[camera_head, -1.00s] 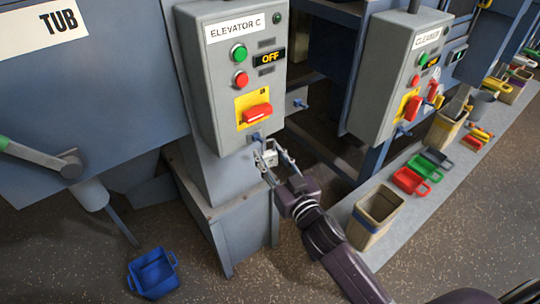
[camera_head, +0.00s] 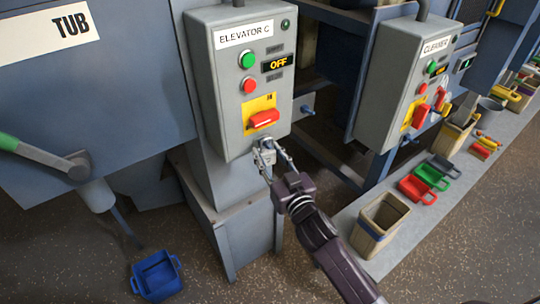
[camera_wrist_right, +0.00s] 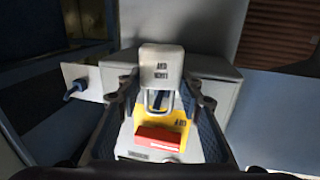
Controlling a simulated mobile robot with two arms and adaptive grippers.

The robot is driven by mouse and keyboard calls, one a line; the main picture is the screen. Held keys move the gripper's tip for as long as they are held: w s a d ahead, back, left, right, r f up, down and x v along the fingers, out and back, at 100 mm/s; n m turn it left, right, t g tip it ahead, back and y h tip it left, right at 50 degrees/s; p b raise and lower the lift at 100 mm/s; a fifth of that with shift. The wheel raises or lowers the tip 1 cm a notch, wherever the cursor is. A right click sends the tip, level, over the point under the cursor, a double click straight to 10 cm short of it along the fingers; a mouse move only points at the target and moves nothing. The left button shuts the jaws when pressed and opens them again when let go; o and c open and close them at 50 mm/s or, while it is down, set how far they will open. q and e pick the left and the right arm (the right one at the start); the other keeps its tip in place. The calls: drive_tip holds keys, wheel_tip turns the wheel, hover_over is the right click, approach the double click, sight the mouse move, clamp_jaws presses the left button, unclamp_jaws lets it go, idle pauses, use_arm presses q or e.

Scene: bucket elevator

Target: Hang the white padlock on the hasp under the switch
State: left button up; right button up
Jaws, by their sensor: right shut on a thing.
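The white padlock (camera_wrist_right: 160,62) is between the fingers of my right gripper (camera_head: 270,158), which is shut on its body. It also shows small in the head view (camera_head: 265,158). In the right wrist view its shackle points toward the yellow plate, and the dark blue hasp (camera_wrist_right: 158,98) shows inside the shackle's outline. I cannot tell whether the shackle is around the hasp or only in front of it. In the head view the hasp (camera_head: 265,143) is right beside the fingertips, below the red switch (camera_head: 264,119) of the Elevator C box. My left gripper is out of view.
The grey Elevator C box (camera_head: 215,88) reads OFF. A cleaner box (camera_head: 378,95) stands to the right, with a blue peg (camera_head: 307,110) between them. A blue bucket (camera_head: 155,275) is on the floor.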

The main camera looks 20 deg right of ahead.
drive_tip(key=shift+f+b, duration=0.55)
drive_tip(key=shift+f, duration=0.25)
idle(0.4)
drive_tip(key=o, duration=1.3)
drive_tip(key=shift+s, duration=0.15)
drive_tip(key=shift+s+d+f+p, duration=0.1)
drive_tip(key=shift+s+d+p, duration=0.15)
drive_tip(key=shift+s, duration=0.55)
drive_tip(key=shift+s+d+p, duration=0.2)
drive_tip(key=shift+s+d, duration=0.15)
drive_tip(key=shift+s, duration=0.4)
drive_tip(key=shift+s+d+f+p, duration=0.1)
drive_tip(key=shift+s+d+p, duration=0.15)
drive_tip(key=shift+s, duration=0.55)
drive_tip(key=s, duration=0.1)
drive_tip(key=s+d, duration=0.1)
drive_tip(key=s, duration=0.2)
drive_tip(key=shift+s+d+f+p, duration=0.1)
drive_tip(key=shift+s+d+p, duration=0.15)
drive_tip(key=shift+d+p, duration=0.15)
